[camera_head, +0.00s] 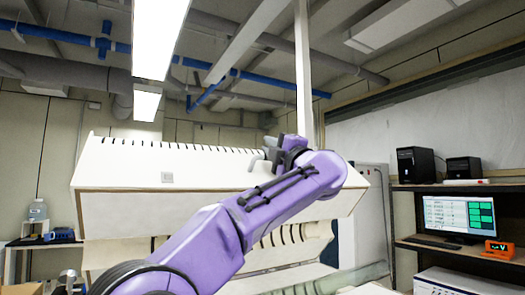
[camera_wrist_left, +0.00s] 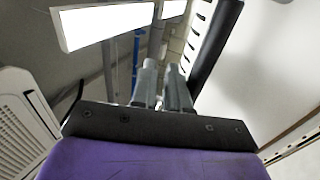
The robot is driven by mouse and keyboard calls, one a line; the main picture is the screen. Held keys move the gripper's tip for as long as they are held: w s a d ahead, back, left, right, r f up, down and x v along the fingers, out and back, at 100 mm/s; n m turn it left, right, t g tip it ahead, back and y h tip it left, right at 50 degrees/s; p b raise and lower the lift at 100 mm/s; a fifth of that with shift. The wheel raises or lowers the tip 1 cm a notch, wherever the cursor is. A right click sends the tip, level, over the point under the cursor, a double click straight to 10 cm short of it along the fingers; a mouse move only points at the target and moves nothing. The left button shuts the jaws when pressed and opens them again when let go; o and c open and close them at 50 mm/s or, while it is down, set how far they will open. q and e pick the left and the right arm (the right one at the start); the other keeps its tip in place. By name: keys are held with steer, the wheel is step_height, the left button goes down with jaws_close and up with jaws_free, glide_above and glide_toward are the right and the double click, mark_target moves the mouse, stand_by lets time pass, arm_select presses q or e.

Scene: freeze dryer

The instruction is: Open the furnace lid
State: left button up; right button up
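The cream furnace shows in the head view with its lid (camera_head: 125,165) raised. My purple left arm crosses in front of the lid. My left gripper (camera_head: 264,152) is at the lid's upper edge, right of its middle. In the left wrist view its two grey fingers (camera_wrist_left: 163,88) stand close together with a narrow gap and nothing visible between them. A dark bar (camera_wrist_left: 217,45) runs beside them on the right. Whether the fingers touch the lid is hard to tell. My right gripper is not in view.
On the right, shelves hold a monitor (camera_head: 458,215), black boxes (camera_head: 416,164) and an orange device (camera_head: 499,250). A bottle (camera_head: 38,211) stands on the left. Space above the lid looks free below the ceiling pipes.

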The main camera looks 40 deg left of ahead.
arm_select(q)
steer(key=d+f+b, duration=0.3)
steer(key=d+f, duration=0.1)
steer(key=d, duration=0.2)
steer(key=shift+s+f+b, duration=0.2)
steer(key=shift+s+b, duration=0.1)
stand_by(0.3)
steer(key=b+v, duration=0.5)
steer(key=v, duration=0.5)
steer(key=shift+s+d+r, duration=0.2)
steer(key=shift+s+d, duration=0.05)
